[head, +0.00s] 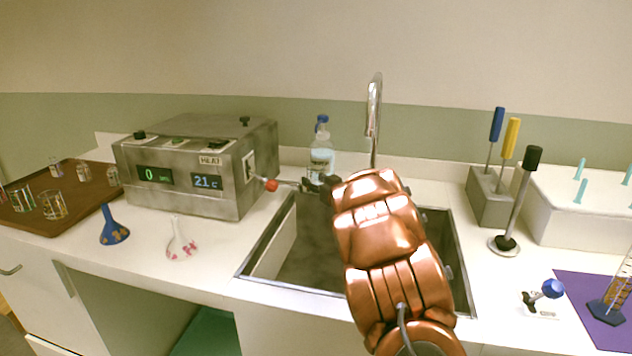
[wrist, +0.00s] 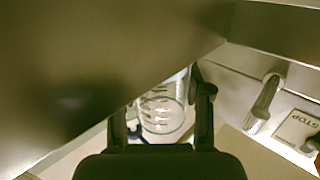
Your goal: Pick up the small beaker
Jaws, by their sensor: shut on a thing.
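My gripper (wrist: 161,108) is shut around a clear glass vessel, which looks like the small beaker (wrist: 163,115), with white marks and a round rim, between its two dark fingers in the wrist view. In the head view my copper arm reaches over the sink. Dark parts of my gripper (head: 318,184) show at the sink's back edge, close to the heater's lever side. My arm hides most of the gripper, and I cannot make out the held beaker there.
A grey heater (head: 190,165) with a red-knobbed lever (head: 270,185) stands left of the sink (head: 270,262). A blue-capped bottle (head: 321,160) and a tap (head: 374,115) stand behind. A brown tray (head: 85,212) with several glass beakers is far left. Two funnels stand before the heater.

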